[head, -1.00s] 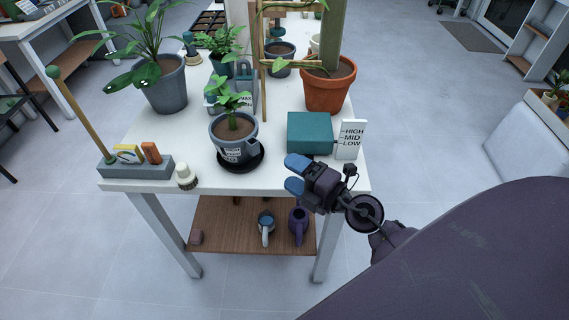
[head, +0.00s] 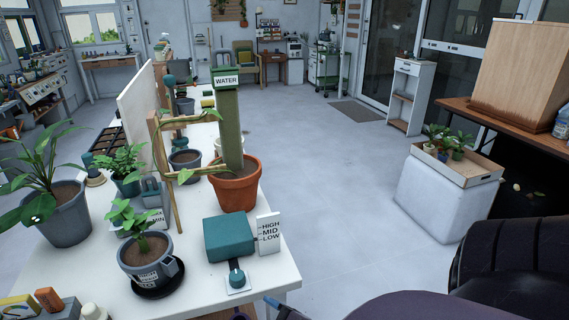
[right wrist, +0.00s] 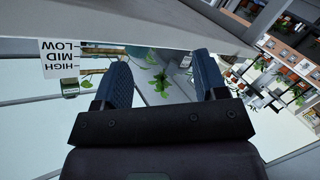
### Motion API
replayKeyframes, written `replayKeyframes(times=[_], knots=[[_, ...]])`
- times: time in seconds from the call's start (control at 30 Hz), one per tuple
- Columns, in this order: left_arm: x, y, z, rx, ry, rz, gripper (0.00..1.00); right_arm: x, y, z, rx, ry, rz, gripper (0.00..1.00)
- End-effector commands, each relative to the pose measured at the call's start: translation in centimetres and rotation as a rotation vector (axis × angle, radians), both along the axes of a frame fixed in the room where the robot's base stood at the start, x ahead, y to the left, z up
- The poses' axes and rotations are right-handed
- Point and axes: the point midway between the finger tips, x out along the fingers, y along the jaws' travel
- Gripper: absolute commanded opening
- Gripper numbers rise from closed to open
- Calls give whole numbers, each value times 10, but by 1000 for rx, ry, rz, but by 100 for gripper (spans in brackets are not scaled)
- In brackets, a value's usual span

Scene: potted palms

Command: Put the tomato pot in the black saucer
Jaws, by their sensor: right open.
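In the head view a grey pot (head: 147,258) with a handle, a white label and a small leafy plant stands at the white table's front. I take it as the tomato pot, but its label is too small to read. The black saucer (head: 160,289) is under it, its dark rim showing at the front and right. The pot looks set a little to the left; I cannot tell if it is fully seated. My right gripper (right wrist: 163,82) is open and empty in the right wrist view, upside down relative to the table edge. My left gripper is out of view.
A teal box (head: 230,238) with a HIGH/MID/LOW card (head: 268,234) stands right of the pot. An orange pot (head: 236,190) with a green post is behind. A large grey pot (head: 62,222) is at left. Open floor (head: 345,215) lies right of the table.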

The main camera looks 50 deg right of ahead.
Motion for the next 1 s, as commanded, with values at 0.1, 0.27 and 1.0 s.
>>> replayKeyframes(times=[0.1, 0.27, 1.0], knots=[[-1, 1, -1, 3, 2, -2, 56, -23, 3, -31, 155, 129, -61, 66], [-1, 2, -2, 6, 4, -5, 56, -50, 13, -63, 331, 283, -112, 66], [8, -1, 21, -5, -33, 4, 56, -71, 26, -70, 472, 386, -134, 66]])
